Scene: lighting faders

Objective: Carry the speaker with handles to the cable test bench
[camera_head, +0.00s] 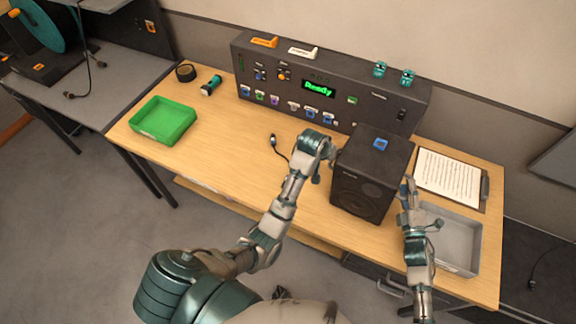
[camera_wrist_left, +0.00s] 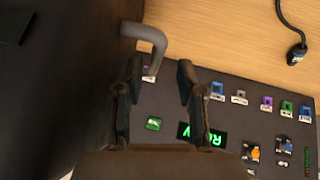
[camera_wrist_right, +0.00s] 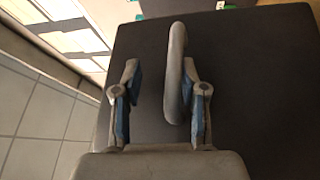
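The speaker (camera_head: 362,205) is a dark box with round drivers on its front, standing upright on the wooden table. A grey side handle (camera_wrist_left: 150,45) shows in the left wrist view; its curved end reaches between the fingertips of my open left gripper (camera_wrist_left: 160,75). In the head view my left gripper (camera_head: 326,150) is at the speaker's left side. The other grey handle (camera_wrist_right: 175,75) lies between the fingers of my open right gripper (camera_wrist_right: 160,75), nearer the right finger. In the head view my right gripper (camera_head: 406,190) is at the speaker's right side. Which surface is the cable test bench is unclear.
A dark console (camera_head: 330,90) with a green "Ready" display stands behind. A small blue item (camera_head: 380,144) sits on the speaker. A grey tray (camera_head: 462,237) and clipboard (camera_head: 450,178) lie right. A green tray (camera_head: 163,121) lies left. A grey table (camera_head: 95,85) with a teal reel (camera_head: 38,25) stands far left.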

